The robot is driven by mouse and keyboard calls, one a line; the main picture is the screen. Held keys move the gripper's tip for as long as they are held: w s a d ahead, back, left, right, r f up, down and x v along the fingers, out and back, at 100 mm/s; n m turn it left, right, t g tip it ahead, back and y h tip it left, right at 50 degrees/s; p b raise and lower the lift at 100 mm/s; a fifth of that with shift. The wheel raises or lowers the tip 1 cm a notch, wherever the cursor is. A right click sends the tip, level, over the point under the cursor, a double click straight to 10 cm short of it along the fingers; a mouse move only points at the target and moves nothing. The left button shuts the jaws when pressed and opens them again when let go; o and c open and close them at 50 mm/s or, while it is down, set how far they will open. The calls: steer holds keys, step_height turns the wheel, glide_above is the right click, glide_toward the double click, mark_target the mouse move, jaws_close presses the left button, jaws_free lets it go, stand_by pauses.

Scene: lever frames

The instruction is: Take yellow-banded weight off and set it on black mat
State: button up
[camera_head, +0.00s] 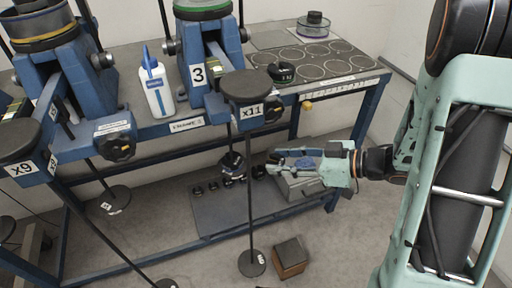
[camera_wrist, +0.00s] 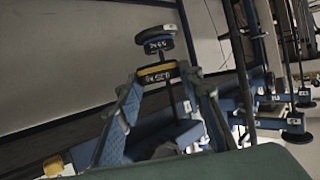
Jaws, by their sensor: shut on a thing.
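My gripper (camera_head: 272,163) reaches left, low in front of the bench in the head view. In the wrist view, my fingers (camera_wrist: 166,92) are shut on the yellow-banded weight (camera_wrist: 157,74), a dark piece with a yellow band and pale lettering. I cannot make out the held weight clearly in the head view. A dark mat (camera_head: 340,70) with several circle outlines lies on the bench top, up and right of my gripper. Whether the held weight touches a rod or hanger is unclear.
Blue lever frame 3 (camera_head: 200,75) and a white bottle (camera_head: 157,88) stand left. Several mat circles are clear.

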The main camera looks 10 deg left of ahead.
steer(key=d, duration=0.2)
steer(key=s+d+p, duration=0.1)
steer(key=d, duration=0.2)
steer(key=shift+s+r, duration=0.1)
steer(key=shift+r, duration=0.1)
steer(key=shift+a+r+p, duration=0.1)
steer(key=shift+r+p, duration=0.15)
steer(key=shift+p, duration=0.25)
steer(key=s+d+p, duration=0.1)
steer(key=d, duration=0.5)
steer(key=shift+s, duration=0.2)
stand_by(0.8)
steer(key=shift+a, duration=0.1)
steer(key=shift+w, duration=0.1)
